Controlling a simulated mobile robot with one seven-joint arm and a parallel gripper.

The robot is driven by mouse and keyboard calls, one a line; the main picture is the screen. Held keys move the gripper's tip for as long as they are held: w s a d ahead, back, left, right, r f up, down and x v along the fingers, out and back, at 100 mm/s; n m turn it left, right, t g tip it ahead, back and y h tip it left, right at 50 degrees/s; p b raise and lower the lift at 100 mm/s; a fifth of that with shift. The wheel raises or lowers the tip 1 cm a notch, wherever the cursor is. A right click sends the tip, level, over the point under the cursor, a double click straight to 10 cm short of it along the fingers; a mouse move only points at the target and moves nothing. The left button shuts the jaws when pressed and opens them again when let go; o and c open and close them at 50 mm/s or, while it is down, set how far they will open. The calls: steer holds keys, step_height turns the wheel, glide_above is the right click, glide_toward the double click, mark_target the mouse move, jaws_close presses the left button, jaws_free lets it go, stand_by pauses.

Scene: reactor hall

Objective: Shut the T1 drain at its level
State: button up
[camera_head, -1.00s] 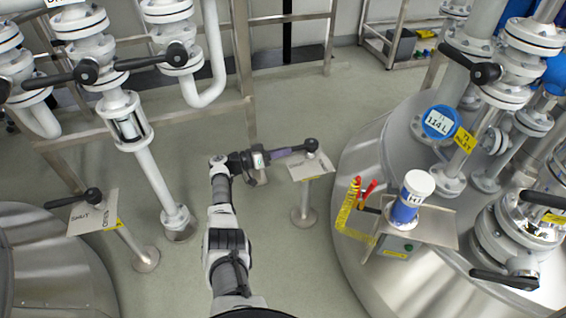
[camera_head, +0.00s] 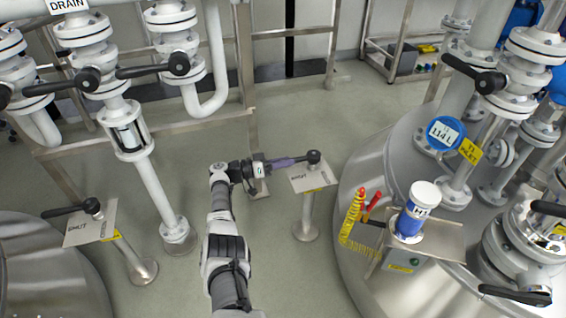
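A floor pedestal (camera_head: 305,212) carries a plate (camera_head: 318,178) marked "SHUT", with a black lever hub (camera_head: 313,157) on top. Its lever points left, toward my gripper (camera_head: 272,164). My gripper is at the lever's outer end; the fingers overlap the handle, and I cannot tell whether they are closed on it. The level display (camera_head: 445,133) on the right tank reads 114 L. A yellow tag (camera_head: 471,150) beside it appears to read "T1 INLET". A "DRAIN" sign (camera_head: 67,4) is at the top left. No T1 drain label is readable on the pedestal.
A second pedestal (camera_head: 136,262) with a "SHUT" plate (camera_head: 90,225) and black lever stands at left. White pipes with black valve levers (camera_head: 152,70) fill the upper left. The steel tank (camera_head: 372,180) stands close right of the lever pedestal. Floor (camera_head: 290,115) behind the gripper is clear.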

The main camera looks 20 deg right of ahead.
steer(key=a+b, duration=0.1)
steer(key=a, duration=1.2)
steer(key=shift+s+a, duration=0.15)
steer(key=shift+a, duration=0.25)
